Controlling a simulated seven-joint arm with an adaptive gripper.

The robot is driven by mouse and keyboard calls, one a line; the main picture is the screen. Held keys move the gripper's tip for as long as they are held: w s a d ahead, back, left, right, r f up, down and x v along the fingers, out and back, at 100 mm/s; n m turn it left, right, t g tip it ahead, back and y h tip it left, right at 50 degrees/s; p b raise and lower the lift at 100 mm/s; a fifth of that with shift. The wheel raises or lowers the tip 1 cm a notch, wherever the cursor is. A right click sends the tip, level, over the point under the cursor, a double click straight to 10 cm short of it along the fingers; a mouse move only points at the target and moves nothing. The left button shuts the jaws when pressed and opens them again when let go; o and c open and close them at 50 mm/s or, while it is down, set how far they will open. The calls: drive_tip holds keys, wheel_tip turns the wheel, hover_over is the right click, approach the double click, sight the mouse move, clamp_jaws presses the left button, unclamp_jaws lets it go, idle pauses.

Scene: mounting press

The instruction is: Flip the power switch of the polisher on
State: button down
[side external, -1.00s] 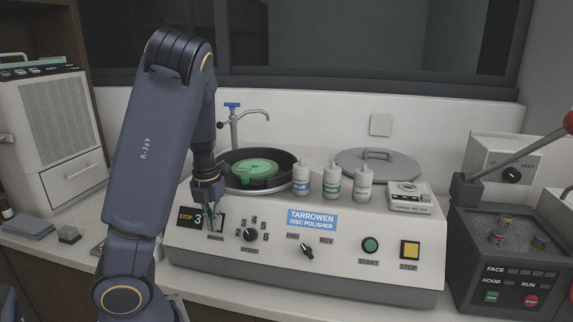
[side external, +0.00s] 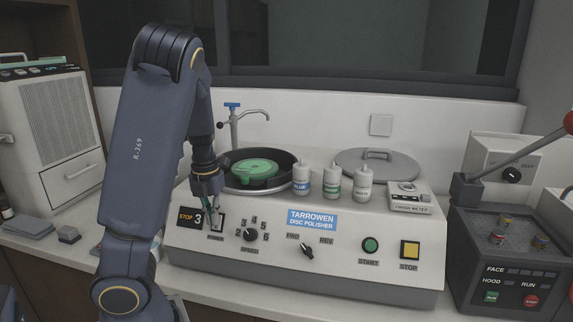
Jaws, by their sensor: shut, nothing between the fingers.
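The disc polisher (side external: 300,256) is a pale console with a blue name plate, standing on the counter. Its power switch (side external: 219,222) is at the left of the sloped front, beside the "STOP 3" display (side external: 190,217) and above a small label. My gripper (side external: 212,220) is shut and empty, pointing down at the switch from above. Its fingertips are at or very close to the switch; I cannot tell whether they touch. The fingers cover part of the switch, so its position is unclear.
The speed knob (side external: 251,234) is just right of the switch. A direction knob (side external: 307,251), green start button (side external: 370,245) and yellow stop button (side external: 410,250) lie farther right. Bottles (side external: 332,181) and a bowl with a green disc (side external: 254,169) stand on top.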

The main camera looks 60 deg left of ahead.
drive_tip(key=s+d+r, duration=0.2)
drive_tip(key=r, duration=0.3)
drive_tip(key=s+d+r, duration=0.2)
drive_tip(key=r, duration=0.4)
drive_tip(key=shift+s+d+r, duration=0.2)
drive_tip(key=shift+r, duration=0.1)
